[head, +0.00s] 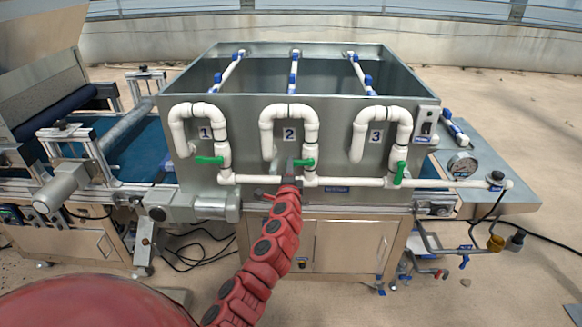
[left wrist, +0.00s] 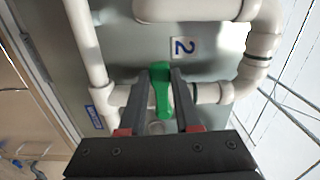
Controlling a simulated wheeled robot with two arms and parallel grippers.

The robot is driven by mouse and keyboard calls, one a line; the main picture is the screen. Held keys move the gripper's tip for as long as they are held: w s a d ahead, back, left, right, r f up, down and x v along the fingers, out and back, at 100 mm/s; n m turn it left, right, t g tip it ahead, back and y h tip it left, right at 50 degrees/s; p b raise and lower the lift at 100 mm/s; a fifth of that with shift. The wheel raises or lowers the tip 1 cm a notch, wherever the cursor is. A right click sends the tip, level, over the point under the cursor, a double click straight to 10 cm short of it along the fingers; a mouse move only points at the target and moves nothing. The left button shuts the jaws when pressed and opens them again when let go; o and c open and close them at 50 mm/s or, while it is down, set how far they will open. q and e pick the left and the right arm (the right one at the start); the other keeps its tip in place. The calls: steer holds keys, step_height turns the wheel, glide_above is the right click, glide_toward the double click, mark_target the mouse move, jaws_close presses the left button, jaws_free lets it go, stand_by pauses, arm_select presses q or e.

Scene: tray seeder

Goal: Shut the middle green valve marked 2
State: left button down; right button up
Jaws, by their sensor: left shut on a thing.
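The middle green valve (head: 305,162) sits on the white pipe below the plate marked 2 (head: 289,134). Its handle lies roughly crosswise to that pipe. In the left wrist view the green handle (left wrist: 160,88) stands between my two dark fingers, with the plate marked 2 (left wrist: 184,48) beside it. My left gripper (head: 291,170) is at the handle and shut on it; the fingers hide part of the handle in the head view. My right gripper is not in view.
The green valve under plate 1 (head: 209,160) has its handle lying level; the one under plate 3 (head: 399,173) hangs upright. A white pipe (head: 450,184) runs along the front below the valves.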

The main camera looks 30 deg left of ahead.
arm_select(q)
steer(key=shift+r+m, duration=0.3)
steer(key=shift+m, duration=0.1)
steer(key=c, duration=0.6)
jaws_free()
steer(key=shift+f, duration=0.1)
steer(key=b+v, duration=0.2)
steer(key=v, duration=1.5)
steer(key=shift+s+b, duration=0.2)
steer(key=shift+b, duration=0.15)
steer(key=shift+w+d, duration=0.1)
